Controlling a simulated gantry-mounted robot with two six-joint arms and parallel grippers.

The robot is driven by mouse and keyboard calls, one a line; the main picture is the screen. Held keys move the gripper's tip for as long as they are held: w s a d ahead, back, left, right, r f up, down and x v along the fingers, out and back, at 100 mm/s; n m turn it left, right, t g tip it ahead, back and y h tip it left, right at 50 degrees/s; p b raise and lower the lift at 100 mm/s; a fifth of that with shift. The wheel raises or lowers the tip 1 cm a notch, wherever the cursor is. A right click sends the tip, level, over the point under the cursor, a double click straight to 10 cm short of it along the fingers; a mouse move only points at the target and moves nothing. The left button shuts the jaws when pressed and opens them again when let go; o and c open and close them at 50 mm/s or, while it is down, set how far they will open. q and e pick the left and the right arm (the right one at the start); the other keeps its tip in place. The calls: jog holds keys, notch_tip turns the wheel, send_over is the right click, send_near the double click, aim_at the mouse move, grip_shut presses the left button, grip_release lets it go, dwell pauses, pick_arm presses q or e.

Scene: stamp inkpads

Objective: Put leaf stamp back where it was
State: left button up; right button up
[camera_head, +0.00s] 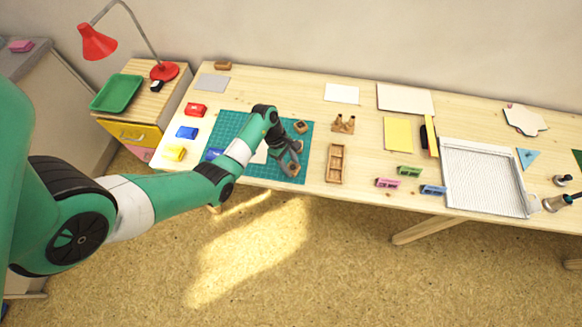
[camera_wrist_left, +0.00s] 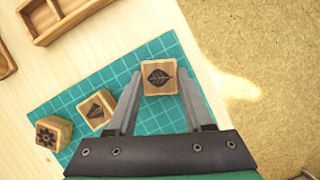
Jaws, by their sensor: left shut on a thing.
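The leaf stamp (camera_wrist_left: 159,79), a wooden block with a dark leaf on its face, is between the fingers of my left gripper (camera_wrist_left: 158,86), which is shut on it. The leaf faces the wrist camera. In the camera_head view my left gripper (camera_head: 290,163) is over the right front part of the green cutting mat (camera_head: 236,119). I cannot tell whether the stamp touches the mat. In the wrist view two other stamps are on the mat: a flower stamp (camera_wrist_left: 53,133) and one with a ribbed mark (camera_wrist_left: 96,110).
A compartmented wooden tray (camera_head: 336,163) stands right of the mat. Red (camera_head: 195,110), blue (camera_head: 187,132) and yellow (camera_head: 174,153) inkpads are on the left. Pink (camera_head: 387,183), green (camera_head: 409,171) and blue (camera_head: 433,190) blocks lie farther right. The table's front edge is close to my gripper.

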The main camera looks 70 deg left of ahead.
pick_arm(q)
jog(key=shift+f, duration=0.1)
jog(key=shift+f, duration=0.15)
jog(key=o, duration=1.1)
jog(key=shift+r, duration=0.25)
jog(key=p+v, duration=0.4)
jog(key=v, duration=0.8)
jog(key=shift+p, duration=0.35)
